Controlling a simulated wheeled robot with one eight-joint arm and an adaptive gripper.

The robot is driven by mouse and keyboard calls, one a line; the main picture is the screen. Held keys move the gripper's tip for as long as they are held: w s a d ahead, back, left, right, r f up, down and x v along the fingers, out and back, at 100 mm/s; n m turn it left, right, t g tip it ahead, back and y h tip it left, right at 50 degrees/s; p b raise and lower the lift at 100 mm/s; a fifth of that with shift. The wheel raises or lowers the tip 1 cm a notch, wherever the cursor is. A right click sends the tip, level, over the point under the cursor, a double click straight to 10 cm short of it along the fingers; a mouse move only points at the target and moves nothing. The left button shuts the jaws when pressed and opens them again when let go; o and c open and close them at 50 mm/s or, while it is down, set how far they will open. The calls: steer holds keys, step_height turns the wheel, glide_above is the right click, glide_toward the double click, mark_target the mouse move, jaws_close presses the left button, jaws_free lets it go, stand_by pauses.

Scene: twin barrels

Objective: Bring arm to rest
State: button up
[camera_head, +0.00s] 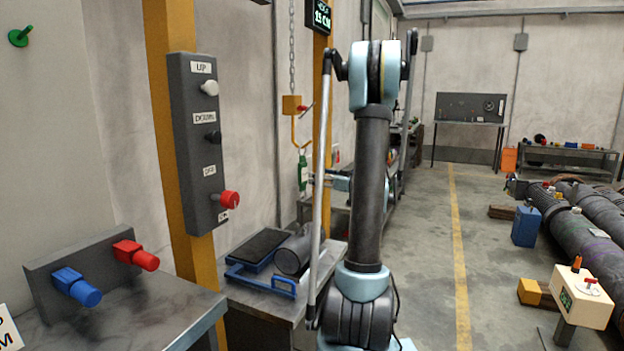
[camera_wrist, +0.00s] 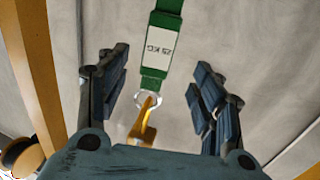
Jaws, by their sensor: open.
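My arm rises in the middle of the head view, its upper joint high and its forearm partly hidden behind the thick link. My gripper (camera_head: 314,178) points left towards a green weight (camera_head: 302,172) that hangs from a yellow hook (camera_head: 294,130). In the wrist view my gripper (camera_wrist: 160,80) is open, with dark fingers apart on both sides. The green weight, marked 25 KG (camera_wrist: 161,42), shows between and beyond them, hung by a ring on the yellow hook (camera_wrist: 143,122). I see no finger touching it; the exact gap is unclear.
A control box (camera_head: 199,143) with buttons is on a yellow post (camera_head: 170,30) at left. A bench (camera_head: 180,325) carries blue and red knobs. A workbench (camera_head: 262,300) holds a dark cylinder (camera_head: 293,253). Large barrels (camera_head: 575,235) lie at right. The floor between is open.

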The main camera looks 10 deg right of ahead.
steer(key=s+a+f+m+g+h, duration=0.1)
steer(key=s+a+f+g, duration=0.2)
steer(key=s, duration=0.4)
steer(key=s+a+f+m+g+h, duration=0.1)
steer(key=s+a+g, duration=0.1)
steer(key=s+a, duration=0.4)
steer(key=s+a+f+m+g+h, duration=0.1)
steer(key=s+a+f+g+h, duration=0.15)
steer(key=s, duration=0.55)
steer(key=s+d+f+m+g+h, duration=0.2)
steer(key=s+f, duration=0.3)
steer(key=s, duration=0.7)
steer(key=s+d+f+m+g+h, duration=0.2)
steer(key=s+d+f+h, duration=0.3)
steer(key=s, duration=0.6)
steer(key=shift+s+d+f+m, duration=0.2)
steer(key=shift+s+f+m, duration=0.15)
steer(key=shift+m, duration=0.15)
steer(key=shift+w+f, duration=0.15)
steer(key=shift+w, duration=0.3)
